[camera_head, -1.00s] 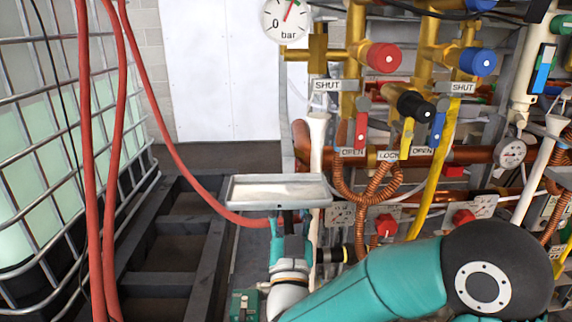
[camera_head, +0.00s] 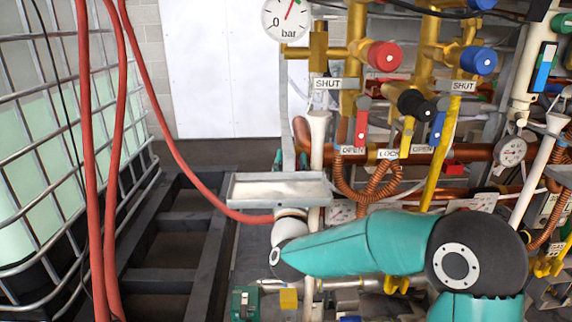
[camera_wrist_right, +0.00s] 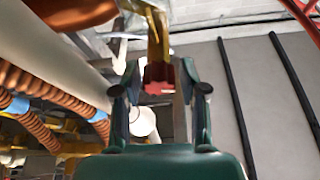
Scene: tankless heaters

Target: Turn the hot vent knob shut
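In the right wrist view, a small red knob (camera_wrist_right: 157,80) sits at the end of a brass fitting, between the two fingers of my right gripper (camera_wrist_right: 160,72). The fingers are apart on either side of it; contact cannot be made out. In the head view, my right arm reaches in from the right, its wrist rising behind the metal tray, which hides most of the gripper. A large red round knob (camera_head: 384,56) is on the brass pipework above the SHUT label (camera_head: 327,84). The frames do not show which is the hot vent knob. My left gripper is not in view.
The metal tray (camera_head: 278,190) is in front of my right wrist. A white pipe (camera_head: 318,130), copper piping and red, yellow and blue levers crowd the right. A red hose (camera_head: 165,135) hangs at left beside a caged tank (camera_head: 35,165). The dark floor frame is clear.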

